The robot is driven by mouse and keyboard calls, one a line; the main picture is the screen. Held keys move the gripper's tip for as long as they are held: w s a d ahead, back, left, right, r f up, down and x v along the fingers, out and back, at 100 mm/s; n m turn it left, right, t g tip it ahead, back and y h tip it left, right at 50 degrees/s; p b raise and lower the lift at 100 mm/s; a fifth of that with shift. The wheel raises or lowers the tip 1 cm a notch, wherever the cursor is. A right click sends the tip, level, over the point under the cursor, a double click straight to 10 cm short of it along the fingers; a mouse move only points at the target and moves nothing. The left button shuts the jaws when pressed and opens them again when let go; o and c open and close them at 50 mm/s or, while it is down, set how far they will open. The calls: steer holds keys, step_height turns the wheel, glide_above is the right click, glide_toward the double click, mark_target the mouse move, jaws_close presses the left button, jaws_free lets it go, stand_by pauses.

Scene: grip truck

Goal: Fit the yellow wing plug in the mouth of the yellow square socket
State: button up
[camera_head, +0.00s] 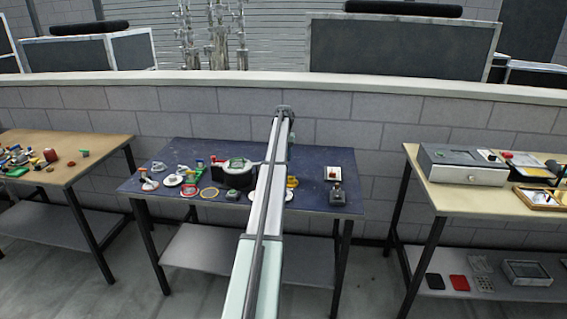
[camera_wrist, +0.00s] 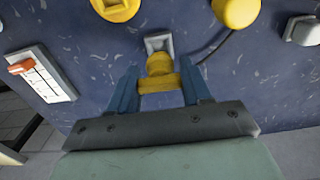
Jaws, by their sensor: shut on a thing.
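The yellow wing plug (camera_wrist: 160,83) is between the two blue fingers of my gripper (camera_wrist: 160,68), which is shut on it. Its wing bar spans the gap between the fingers, and its rounder part points away from me. A grey square piece (camera_wrist: 158,44) shows just beyond the plug; I cannot tell whether they touch. A yellow piece (camera_wrist: 117,7) is cut off by the top edge of the wrist view, and a rounded yellow piece (camera_wrist: 237,12) lies to its right. I cannot tell which is the square socket. In the head view, yellow pieces (camera_head: 292,182) show beside my arm.
The dark blue table (camera_head: 318,203) carries several pieces at its left. A white panel with a red part (camera_wrist: 42,73) is left in the wrist view. A grey piece (camera_wrist: 303,30) is at the right. My arm hides part of the table in the head view.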

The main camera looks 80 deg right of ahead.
steer(key=r, duration=0.3)
steer(key=a+r, duration=0.1)
steer(key=r, duration=0.1)
steer(key=shift+s+a, duration=0.1)
steer(key=shift+s, duration=0.25)
steer(key=s+a, duration=0.4)
steer(key=a, duration=0.3)
steer(key=shift+w+d+f, duration=0.1)
steer(key=shift+f, duration=2.65)
steer(key=shift+f, duration=1.5)
steer(key=o, duration=1.5)
step_height(320, 180, up, 8)
steer(key=shift+f, duration=0.25)
stand_by(0.5)
